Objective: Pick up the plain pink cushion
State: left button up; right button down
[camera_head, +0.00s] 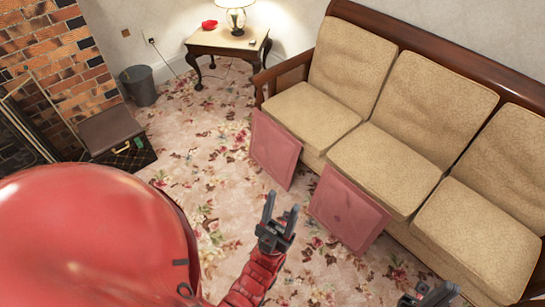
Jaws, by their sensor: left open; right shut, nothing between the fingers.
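Two pink cushions lean against the front of the sofa, their lower edges near the floor. The left pink cushion (274,150) looks flat and plain with a faint border. The right pink cushion (347,210) has a small darker mark at its middle, perhaps a button. My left gripper (281,204) is open and empty, its fingers pointing up the picture. In the picture it lies below the left cushion and left of the right cushion, apparently touching neither. My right gripper (432,292) is shut and empty at the bottom edge, below the right cushion and partly cut off.
A beige sofa (392,166) with a wooden frame fills the right. A side table (205,40) holds a lamp (236,17) and a red object (209,25). A grey bin (139,85) and a dark box (114,134) stand by the brick fireplace (58,50). The floral carpet (205,150) is clear mid-view.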

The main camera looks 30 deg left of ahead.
aim_at(277, 152)
jog(key=u, duration=0.25)
jog(key=i+j+u, duration=0.4)
jog(key=i+u, duration=0.45)
jog(key=i, duration=0.15)
jog(key=i+j, duration=0.1)
jog(key=i, duration=1)
jog(key=j+u, duration=0.05)
